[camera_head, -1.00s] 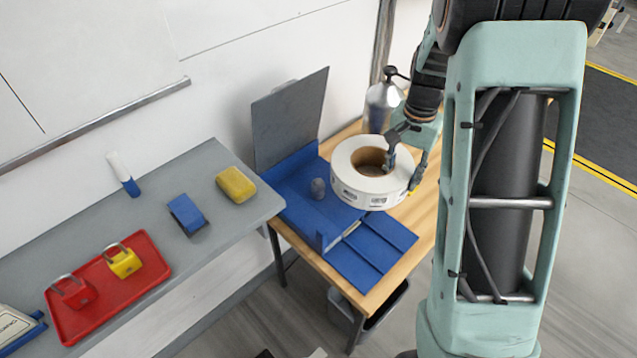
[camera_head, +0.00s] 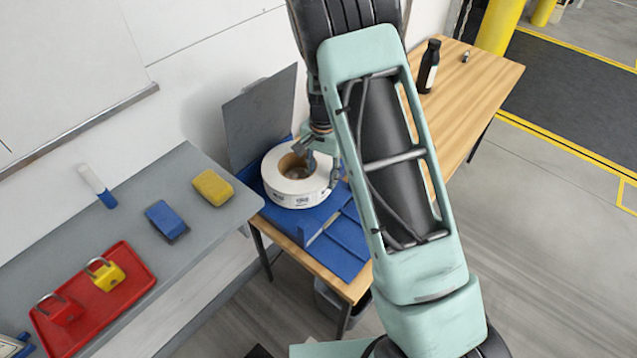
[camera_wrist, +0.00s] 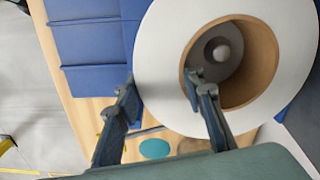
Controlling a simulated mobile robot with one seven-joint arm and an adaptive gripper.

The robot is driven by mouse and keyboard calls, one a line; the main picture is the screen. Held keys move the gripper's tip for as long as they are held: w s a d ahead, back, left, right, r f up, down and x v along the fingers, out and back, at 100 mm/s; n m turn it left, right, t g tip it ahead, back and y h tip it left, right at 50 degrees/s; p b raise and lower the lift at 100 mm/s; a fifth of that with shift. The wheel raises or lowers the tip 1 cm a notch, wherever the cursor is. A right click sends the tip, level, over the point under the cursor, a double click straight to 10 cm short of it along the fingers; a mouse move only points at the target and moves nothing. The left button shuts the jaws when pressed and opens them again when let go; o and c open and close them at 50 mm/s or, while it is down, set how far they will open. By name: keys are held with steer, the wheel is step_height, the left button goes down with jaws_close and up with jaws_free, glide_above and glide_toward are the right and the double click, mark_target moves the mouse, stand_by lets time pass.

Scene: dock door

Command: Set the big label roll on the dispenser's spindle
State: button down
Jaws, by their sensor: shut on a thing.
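The big label roll (camera_head: 296,199) is white with a brown core and printed labels on its side. My gripper (camera_head: 320,160) is shut on its wall, one finger inside the core and one outside. The wrist view shows the roll's white face (camera_wrist: 163,55) and my gripper (camera_wrist: 162,84) across its rim. The blue dispenser (camera_head: 347,236) has a grey upright panel (camera_head: 257,118); the roll is over its blue bed. The grey spindle (camera_wrist: 222,52) shows through the core, off-centre toward its upper part. I cannot tell whether the roll is around it or just above.
A dark bottle (camera_head: 429,65) stands on the wooden table (camera_head: 468,85). A bin is below.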

steer(key=shift+w+a+f, duration=0.2)
steer(key=shift+a, duration=0.05)
steer(key=shift+w+a+f, duration=0.1)
steer(key=shift+a+f, duration=0.05)
steer(key=shift+f, duration=0.8)
steer(key=shift+a+f, duration=0.15)
steer(key=shift+f, duration=0.8)
steer(key=c, duration=1.3)
jaws_free()
steer(key=shift+f, duration=0.1)
step_height(320, 180, up, 12)
steer(key=shift+d+r, duration=0.1)
